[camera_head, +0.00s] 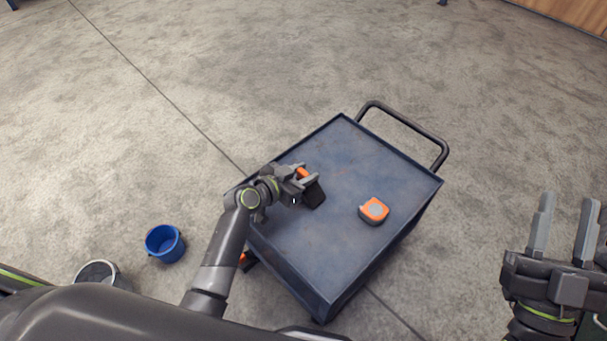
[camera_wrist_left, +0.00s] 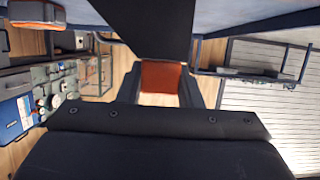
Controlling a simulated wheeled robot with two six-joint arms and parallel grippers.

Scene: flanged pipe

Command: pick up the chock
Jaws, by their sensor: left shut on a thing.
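The chock (camera_head: 314,195) is a dark block with an orange part, over the left half of the blue cart's top in the head view. My left gripper (camera_head: 306,180) is shut on it, with the orange part between the fingers. In the left wrist view the chock (camera_wrist_left: 150,28) shows as a dark body with an orange face between the fingertips (camera_wrist_left: 162,86). I cannot tell whether it touches the cart top. My right gripper (camera_head: 564,228) is open and empty at the right, away from the cart.
The blue cart (camera_head: 345,150) has a raised rim and a black handle (camera_head: 405,130) at its far right. An orange and grey tape measure (camera_head: 373,210) lies on its right part. A blue bucket (camera_head: 164,243) and a grey bucket (camera_head: 97,272) stand on the floor left.

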